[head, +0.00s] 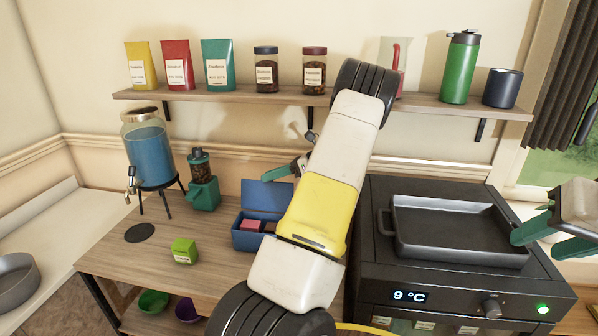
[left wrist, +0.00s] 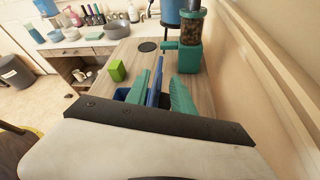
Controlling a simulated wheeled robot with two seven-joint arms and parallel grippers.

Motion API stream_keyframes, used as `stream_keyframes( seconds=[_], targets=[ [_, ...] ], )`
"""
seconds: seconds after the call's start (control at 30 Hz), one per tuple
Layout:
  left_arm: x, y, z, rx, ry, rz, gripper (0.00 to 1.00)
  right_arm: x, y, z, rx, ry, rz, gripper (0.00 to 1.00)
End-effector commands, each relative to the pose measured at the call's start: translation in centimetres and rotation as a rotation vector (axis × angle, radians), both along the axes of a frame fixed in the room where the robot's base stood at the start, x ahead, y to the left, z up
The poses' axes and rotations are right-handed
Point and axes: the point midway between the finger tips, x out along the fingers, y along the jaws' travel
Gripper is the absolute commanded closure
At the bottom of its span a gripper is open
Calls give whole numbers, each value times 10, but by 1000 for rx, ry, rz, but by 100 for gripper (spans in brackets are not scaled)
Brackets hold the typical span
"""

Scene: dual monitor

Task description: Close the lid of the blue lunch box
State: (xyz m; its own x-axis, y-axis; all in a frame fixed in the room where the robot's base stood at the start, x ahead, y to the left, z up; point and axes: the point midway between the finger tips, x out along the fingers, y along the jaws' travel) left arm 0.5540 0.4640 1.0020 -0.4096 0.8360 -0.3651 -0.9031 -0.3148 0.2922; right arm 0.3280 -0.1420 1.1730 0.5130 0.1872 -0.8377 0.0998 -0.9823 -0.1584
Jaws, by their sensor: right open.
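The blue lunch box (head: 243,241) stands on the wooden counter, partly hidden behind my left arm. Its lid (head: 262,196) stands up at the back, open, and a pink item (head: 250,225) shows inside. My right gripper (head: 545,238) is open and empty beside the pan at the far right.
A green box (head: 184,251) and a teal grinder (head: 203,184) stand left of the lunch box, near a drink dispenser (head: 148,150). A black oven (head: 455,270) with a pan (head: 450,230) stands right. A loaded shelf (head: 215,95) runs along the wall above.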

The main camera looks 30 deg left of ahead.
Motion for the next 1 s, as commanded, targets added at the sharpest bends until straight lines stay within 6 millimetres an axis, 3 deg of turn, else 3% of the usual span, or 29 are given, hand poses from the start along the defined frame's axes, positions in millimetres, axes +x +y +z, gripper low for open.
stream_keyframes(
  seconds=[0.27,0.4,1.0],
  targets=[
    [-1,1,-1,-1,-1,-1,73,0,0,0,0,0,0,55],
    [-1,1,-1,0,-1,1,100,0,0,0,0,0,0,55],
    [0,1,-1,-1,-2,-1,100,0,0,0,0,0,0,55]
  ],
)
